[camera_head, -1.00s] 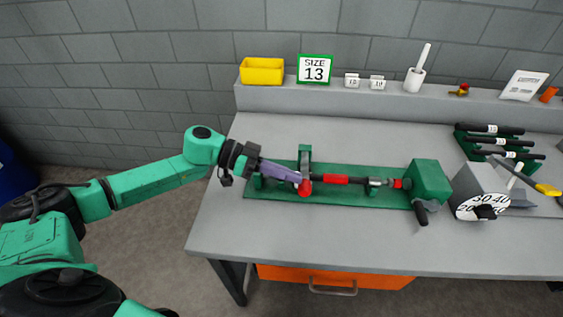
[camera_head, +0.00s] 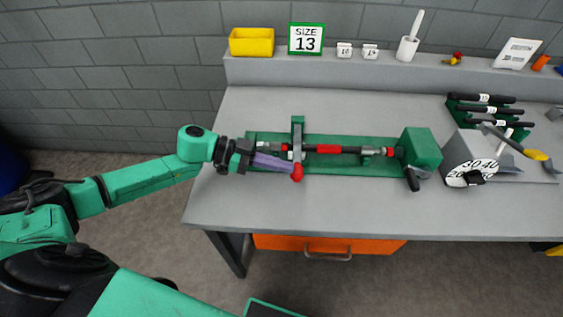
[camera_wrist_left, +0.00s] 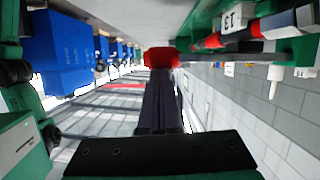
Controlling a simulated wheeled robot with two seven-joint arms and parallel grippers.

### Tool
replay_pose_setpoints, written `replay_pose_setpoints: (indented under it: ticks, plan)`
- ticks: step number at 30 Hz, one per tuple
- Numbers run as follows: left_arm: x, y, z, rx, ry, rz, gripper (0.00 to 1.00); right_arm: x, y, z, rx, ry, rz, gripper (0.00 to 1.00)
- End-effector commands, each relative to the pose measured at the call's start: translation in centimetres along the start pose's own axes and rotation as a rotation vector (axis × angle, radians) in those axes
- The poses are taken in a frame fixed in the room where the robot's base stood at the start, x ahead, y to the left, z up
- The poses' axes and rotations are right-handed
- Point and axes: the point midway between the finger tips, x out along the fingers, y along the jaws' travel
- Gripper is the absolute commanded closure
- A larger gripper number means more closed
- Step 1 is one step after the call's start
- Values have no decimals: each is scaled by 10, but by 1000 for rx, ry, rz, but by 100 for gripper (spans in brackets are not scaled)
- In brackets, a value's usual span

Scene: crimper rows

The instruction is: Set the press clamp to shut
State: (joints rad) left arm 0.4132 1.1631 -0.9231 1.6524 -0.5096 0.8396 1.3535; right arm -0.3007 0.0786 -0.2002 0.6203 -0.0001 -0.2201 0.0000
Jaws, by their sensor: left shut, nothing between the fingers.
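The press clamp stands at the left half of a green bench fixture (camera_head: 350,170), as a green upright post (camera_head: 298,128) with a lever ending in a red knob (camera_head: 297,173). The lever reaches toward the table's front edge, with the knob low in front of the post. My left gripper (camera_head: 289,166) is shut and empty, its purple fingers against or very near the knob; contact is unclear. In the left wrist view the red knob (camera_wrist_left: 162,57) sits right at the fingertips. A dark rod with a red sleeve (camera_head: 328,149) lies along the fixture.
A green block with a dark handle (camera_head: 421,147) closes the fixture's right end. A grey dial box (camera_head: 470,155) and a rack of black-handled tools (camera_head: 485,110) stand to the right. A yellow bin (camera_head: 251,43) and a "SIZE 13" sign (camera_head: 306,39) are on the back ledge. The front table strip is clear.

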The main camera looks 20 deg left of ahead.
Motion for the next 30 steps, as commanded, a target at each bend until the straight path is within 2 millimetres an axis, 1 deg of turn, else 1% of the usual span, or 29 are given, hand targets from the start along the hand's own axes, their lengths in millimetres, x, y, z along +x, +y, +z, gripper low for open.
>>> replay_pose_setpoints:
  ticks: [2,5,10,11,12,13,15,18,21,24,30]
  plan:
    - [-1,0,-2,-2,-2,0,100,-4,0,0,0,0,0,50]
    - [-7,0,-12,-1,-2,-1,100,-16,0,-2,0,0,0,50]
    - [-24,-1,-40,-1,0,-2,100,-49,1,-5,0,1,1,50]
    - [-28,-1,-39,-1,-1,-3,100,-48,1,-5,0,1,1,50]
    - [-38,-2,-26,-1,-6,-5,100,-33,1,-3,0,1,1,50]
    - [-47,-1,-25,-1,-7,-5,100,-29,1,-3,0,1,1,50]
    - [-68,-1,-24,-2,-7,-5,100,-23,1,-2,0,0,1,50]
    - [-94,0,-26,-1,-6,-4,100,-18,1,-1,0,0,1,50]
    - [-112,1,-28,0,-3,-3,100,-15,1,-1,0,0,1,50]
    - [-120,1,-30,0,-1,-2,100,-15,1,-2,0,1,1,50]
    - [-121,1,-31,1,2,-2,100,-16,2,-2,0,0,2,50]
